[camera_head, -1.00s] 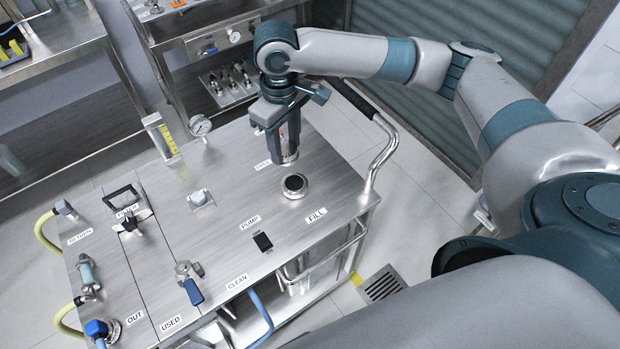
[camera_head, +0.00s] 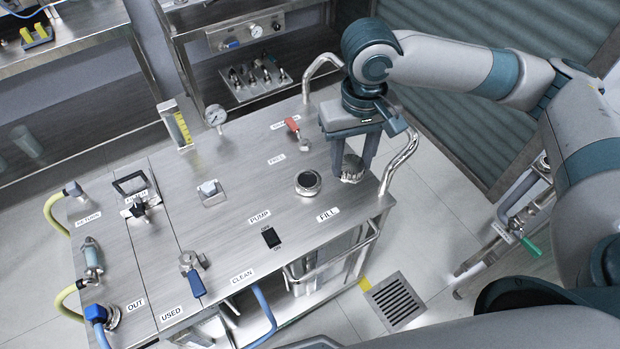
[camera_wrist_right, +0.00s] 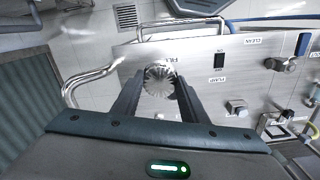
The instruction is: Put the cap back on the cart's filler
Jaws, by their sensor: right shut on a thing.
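The cart (camera_head: 235,235) has a flat steel top. Its filler (camera_head: 308,182) is a round metal neck with a dark open mouth, behind the FILL label. My right gripper (camera_head: 354,164) points down near the cart's right end, right of the filler. It is shut on a ridged metal cap (camera_head: 352,168). The cap is apart from the filler and seems to be above the cart top; its exact height is hard to tell. In the right wrist view the cap (camera_wrist_right: 160,79) sits between both fingertips and covers part of the FILL label. The filler is not clear there. My left gripper is not in view.
A red-handled valve (camera_head: 293,125) stands behind the filler. A bent metal handle (camera_head: 402,160) rises at the cart's right end. A gauge (camera_head: 215,117) and a yellow level indicator (camera_head: 178,125) stand at the back edge. The top around the PUMP switch (camera_head: 271,237) is mostly clear.

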